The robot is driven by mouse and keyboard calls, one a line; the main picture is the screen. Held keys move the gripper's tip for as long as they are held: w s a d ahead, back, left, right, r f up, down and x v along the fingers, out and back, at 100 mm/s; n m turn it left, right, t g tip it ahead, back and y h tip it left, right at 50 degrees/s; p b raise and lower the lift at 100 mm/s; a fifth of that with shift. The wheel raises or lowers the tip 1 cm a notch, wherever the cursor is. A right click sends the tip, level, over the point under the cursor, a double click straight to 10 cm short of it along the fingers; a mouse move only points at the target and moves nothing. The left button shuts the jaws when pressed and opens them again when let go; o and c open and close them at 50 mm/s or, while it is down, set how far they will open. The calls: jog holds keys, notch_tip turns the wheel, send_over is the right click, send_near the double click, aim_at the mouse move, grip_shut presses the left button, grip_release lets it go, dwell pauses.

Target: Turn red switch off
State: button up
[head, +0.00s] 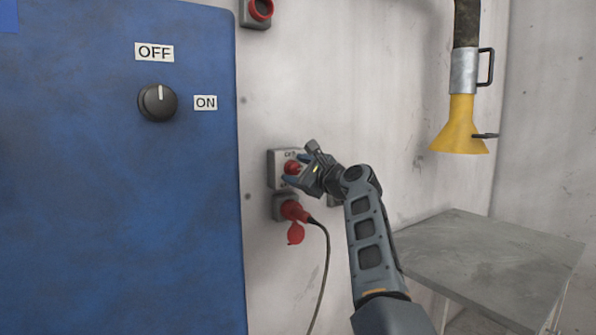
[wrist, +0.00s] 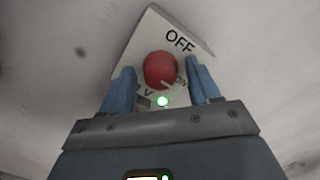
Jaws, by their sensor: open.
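The red switch (head: 291,167) is a round red knob on a light grey box on the wall, right of the blue cabinet. In the wrist view the red knob (wrist: 159,70) sits on a pale plate (wrist: 150,32) with "OFF" above it and a partly hidden "ON" to its right. A pale mark on the knob points to its lower right, towards "ON". My gripper (head: 297,170) is at the switch. In the wrist view my gripper (wrist: 161,88) is open, one blue finger on each side of the knob. I cannot tell whether the fingers touch it.
A red plug (head: 293,210) with a black cable sits in a socket just below the switch. A black knob (head: 158,103) with OFF and ON labels is on the blue cabinet (head: 120,220). A grey table (head: 490,255) and a yellow funnel (head: 461,128) are at the right.

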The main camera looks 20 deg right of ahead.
jog(key=c, duration=1)
jog(key=shift+n, duration=0.3)
jog(key=n+b, duration=0.1)
jog(key=n, duration=0.2)
jog(key=shift+f+n, duration=0.1)
jog(key=shift+n, duration=0.2)
jog(key=n+b, duration=0.1)
jog(key=n, duration=0.3)
jog(key=n+b, duration=0.2)
jog(key=n, duration=0.2)
jog(key=shift+f+n+h, duration=0.1)
jog(key=shift+n+h, duration=0.3)
jog(key=shift+a+n+b, duration=0.1)
jog(key=shift+n+b, duration=0.75)
jog(key=shift+n, duration=1.35)
